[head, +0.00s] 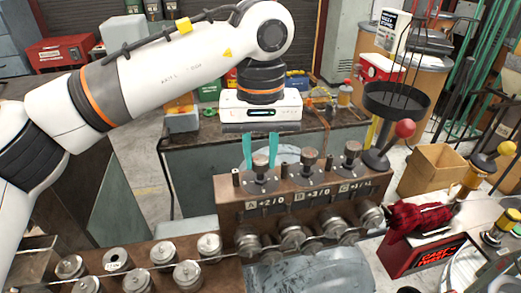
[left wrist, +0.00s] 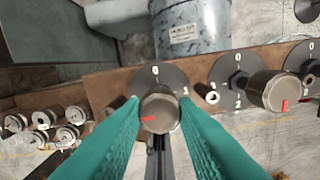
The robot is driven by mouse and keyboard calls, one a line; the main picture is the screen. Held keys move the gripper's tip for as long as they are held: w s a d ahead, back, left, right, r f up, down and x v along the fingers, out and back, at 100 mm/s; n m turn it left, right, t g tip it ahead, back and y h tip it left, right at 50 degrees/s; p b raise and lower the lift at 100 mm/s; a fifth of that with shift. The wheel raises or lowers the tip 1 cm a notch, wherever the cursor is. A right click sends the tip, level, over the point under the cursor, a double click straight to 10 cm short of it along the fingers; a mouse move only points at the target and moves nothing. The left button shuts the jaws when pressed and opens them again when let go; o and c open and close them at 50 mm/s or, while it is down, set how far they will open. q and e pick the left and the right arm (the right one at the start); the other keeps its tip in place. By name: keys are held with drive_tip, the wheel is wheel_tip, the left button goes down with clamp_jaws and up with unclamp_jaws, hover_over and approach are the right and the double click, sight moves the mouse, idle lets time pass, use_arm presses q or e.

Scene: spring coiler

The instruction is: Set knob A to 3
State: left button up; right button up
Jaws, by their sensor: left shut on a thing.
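Knob A (head: 261,163) is the leftmost of three round grey knobs on top of the brown control box (head: 305,190). The label below it reads A. My left gripper (head: 260,150), with teal fingers, comes down from above and is shut on knob A. In the left wrist view the fingers hold knob A (left wrist: 158,108) on both sides. Its red mark points to the left, slightly down. A 0 shows above the knob and a 1 to its right; the lower and left parts of the dial are mostly hidden by the fingers. My right gripper is out of view.
Knob B (head: 308,160) and knob C (head: 350,155) stand to the right on the same box. Metal rollers (head: 291,234) line the front. A black tray (head: 396,100) and a red-ball lever (head: 404,129) stand at the right.

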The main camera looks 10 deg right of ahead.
sight(260, 158)
use_arm(q)
drive_tip(key=shift+w+r, duration=0.1)
drive_tip(key=shift+r, duration=0.1)
idle(0.4)
drive_tip(key=o, duration=1)
drive_tip(key=shift+f, duration=0.15)
drive_tip(key=shift+r, duration=0.35)
wheel_tip(260, 158, up, 11)
drive_tip(key=b, duration=0.1)
drive_tip(key=shift+r, duration=0.2)
